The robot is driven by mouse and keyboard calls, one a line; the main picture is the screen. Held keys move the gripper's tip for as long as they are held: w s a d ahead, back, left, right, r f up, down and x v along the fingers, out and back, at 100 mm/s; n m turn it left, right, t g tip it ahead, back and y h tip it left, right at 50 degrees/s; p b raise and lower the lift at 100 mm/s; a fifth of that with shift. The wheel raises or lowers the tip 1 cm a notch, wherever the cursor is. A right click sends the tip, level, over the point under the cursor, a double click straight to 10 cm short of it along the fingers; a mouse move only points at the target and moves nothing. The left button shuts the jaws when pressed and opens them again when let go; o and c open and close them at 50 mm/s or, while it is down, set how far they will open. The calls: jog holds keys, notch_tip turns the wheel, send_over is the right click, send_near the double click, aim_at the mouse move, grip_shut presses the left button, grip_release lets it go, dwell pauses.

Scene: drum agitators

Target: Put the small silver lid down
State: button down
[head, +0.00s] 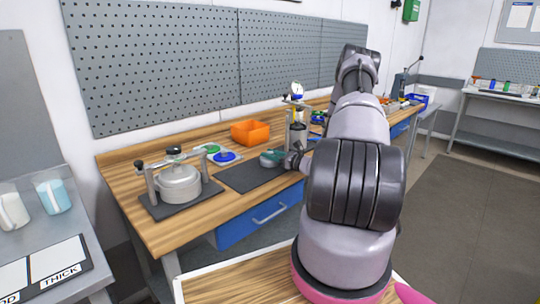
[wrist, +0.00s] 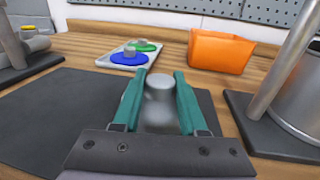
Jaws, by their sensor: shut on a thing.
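My gripper (wrist: 160,76) has two teal fingers, shut on the small silver lid (wrist: 158,112), a grey round piece with a knob-like top. In the head view, my gripper (head: 272,158) is low over a dark mat (head: 248,177) on the wooden bench, mostly hidden by my arm. The mat also shows in the wrist view (wrist: 60,110), around and below the lid. I cannot tell whether the lid touches the mat. The lid's lower part is hidden by my gripper.
Beyond the mat are a pale tray (wrist: 103,61) with a blue lid (wrist: 129,57) and a green lid (wrist: 143,46), and an orange bin (wrist: 220,52). A metal drum (wrist: 305,100) with a post stands close on the right. Another drum (head: 178,183) stands on the left.

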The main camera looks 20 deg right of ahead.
jog(key=shift+f, duration=0.15)
jog(key=shift+c, duration=2.2)
grip_release()
